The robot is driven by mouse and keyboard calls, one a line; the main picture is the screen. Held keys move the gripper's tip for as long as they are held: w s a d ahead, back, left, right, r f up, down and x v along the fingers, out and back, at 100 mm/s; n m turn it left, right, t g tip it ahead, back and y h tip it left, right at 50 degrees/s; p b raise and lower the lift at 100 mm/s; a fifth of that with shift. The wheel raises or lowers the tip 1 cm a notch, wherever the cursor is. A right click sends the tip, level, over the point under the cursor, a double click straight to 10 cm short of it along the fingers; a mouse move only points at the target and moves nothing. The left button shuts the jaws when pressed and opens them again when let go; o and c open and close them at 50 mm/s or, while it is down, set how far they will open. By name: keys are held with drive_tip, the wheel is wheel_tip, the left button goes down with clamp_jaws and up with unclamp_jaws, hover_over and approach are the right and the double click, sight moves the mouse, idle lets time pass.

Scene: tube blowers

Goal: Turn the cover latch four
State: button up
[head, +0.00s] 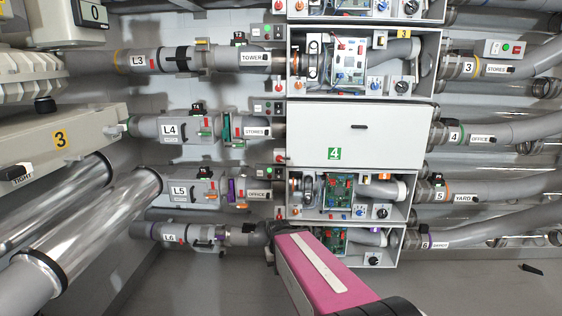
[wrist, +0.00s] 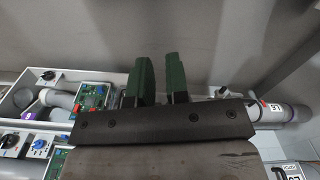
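Cover four (head: 385,145) is a flat white panel closed over its box in the middle of the head view. It bears a green "4" label (head: 334,154) at its lower edge and a small dark slot or handle (head: 358,127) near its top. A small red piece (head: 280,157) sits at its left edge; I cannot tell whether it is the latch. My gripper (wrist: 160,65) shows two dark green fingers standing apart with nothing between them. In the head view it is low, around the bottom boxes, mostly hidden by my pink arm link, and apart from the cover.
Open boxes with circuit boards stand above the cover (head: 350,62) and below it (head: 340,190). Grey labelled pipes run to both sides. The floor (head: 470,285) at lower right is mostly clear.

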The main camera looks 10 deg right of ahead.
drive_tip(key=o, duration=0.5)
drive_tip(key=shift+w+a, duration=0.2)
drive_tip(key=shift+w, duration=0.15)
drive_tip(key=shift+o, duration=0.7)
drive_tip(key=w+a+r+t+y, duration=0.1)
drive_tip(key=w+a+r+t, duration=0.1)
drive_tip(key=w, duration=0.3)
drive_tip(key=w+a+r+m+t+y, duration=0.1)
drive_tip(key=w+a+r+t+y, duration=0.1)
drive_tip(key=w, duration=0.3)
drive_tip(key=shift+w+a+r+m+t, duration=0.3)
drive_tip(key=shift+a+t, duration=0.4)
drive_tip(key=shift+t, duration=0.2)
drive_tip(key=w+a+r+m+t, duration=0.35)
drive_tip(key=w+r+t, duration=0.25)
drive_tip(key=w+r, duration=0.3)
drive_tip(key=m+t+h, duration=0.2)
drive_tip(key=m+h, duration=1.3)
drive_tip(key=m, duration=0.6)
approach(279, 160)
drive_tip(key=x, duration=0.9)
drive_tip(key=shift+w+d, duration=0.15)
drive_tip(key=shift+w, duration=0.2)
drive_tip(key=c, duration=0.9)
